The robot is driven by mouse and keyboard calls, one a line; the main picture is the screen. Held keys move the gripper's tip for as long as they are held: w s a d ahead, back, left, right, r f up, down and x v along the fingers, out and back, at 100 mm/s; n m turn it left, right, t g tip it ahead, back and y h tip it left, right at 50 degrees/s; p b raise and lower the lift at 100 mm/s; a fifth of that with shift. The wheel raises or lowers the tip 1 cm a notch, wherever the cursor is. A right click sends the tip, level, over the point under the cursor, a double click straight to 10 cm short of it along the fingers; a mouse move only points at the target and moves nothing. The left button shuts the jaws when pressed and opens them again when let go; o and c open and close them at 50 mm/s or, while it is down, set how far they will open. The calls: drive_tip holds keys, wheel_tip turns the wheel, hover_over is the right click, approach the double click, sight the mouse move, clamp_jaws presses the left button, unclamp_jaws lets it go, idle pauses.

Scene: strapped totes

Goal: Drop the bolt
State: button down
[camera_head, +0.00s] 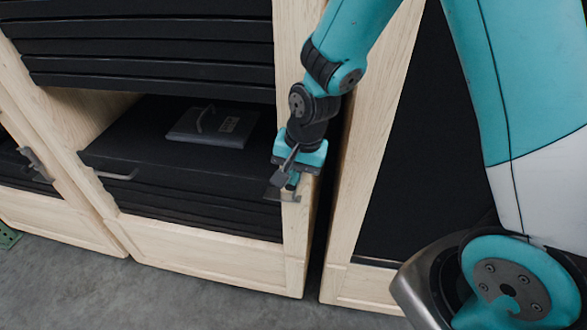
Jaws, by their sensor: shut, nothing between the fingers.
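My gripper (286,190) points down at the right front post of the middle wooden cabinet (190,252). It is shut, with nothing visible held between its fingers. Just at its fingertips is a small grey metal latch piece (272,193), which looks like the bolt; the fingers partly hide it, and I cannot tell whether they touch it. A black strapped tote (135,160) lies in the cabinet's opening, with a flat dark panel and handle (215,127) on top.
A metal hook (117,175) shows at the tote's left front edge. Another latch (36,165) sits on the left cabinet post. More black ribbed totes (150,50) are above. A second cabinet (350,283) stands right across a narrow gap. Grey floor (180,300) is clear in front.

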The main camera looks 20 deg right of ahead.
drive_tip(key=shift+f, duration=0.7)
drive_tip(key=shift+s+r, duration=0.1)
drive_tip(key=shift+r+p, duration=0.3)
drive_tip(key=shift+p, duration=0.05)
drive_tip(key=s+d+r+p, duration=0.1)
drive_tip(key=d+r, duration=0.1)
drive_tip(key=r, duration=0.9)
drive_tip(key=s+d+r+p, duration=0.1)
drive_tip(key=r+p, duration=0.1)
drive_tip(key=r, duration=1)
drive_tip(key=shift+s+d+r, duration=0.2)
drive_tip(key=shift+s+d, duration=0.1)
drive_tip(key=shift+d, duration=0.1)
